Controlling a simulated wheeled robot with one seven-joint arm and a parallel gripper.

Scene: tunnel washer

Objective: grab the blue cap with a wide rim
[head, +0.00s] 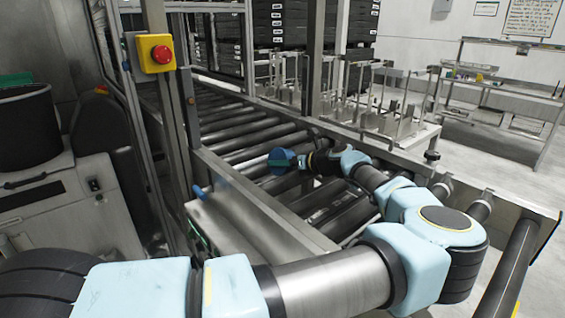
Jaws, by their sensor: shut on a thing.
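The blue cap (281,156) is at the end of my arm, over the roller conveyor, in the middle of the head view. The fingers are small and partly hidden, so the exact grip on the rim cannot be made out. Whether the cap touches the rollers cannot be told.
The roller conveyor (243,142) has metal side rails. A post with a yellow box and red emergency button (160,54) stands at left. Stacked black crates (275,25) stand behind. Metal racks (395,115) line the far side. A blue handle-like part (199,191) sits on the near rail.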

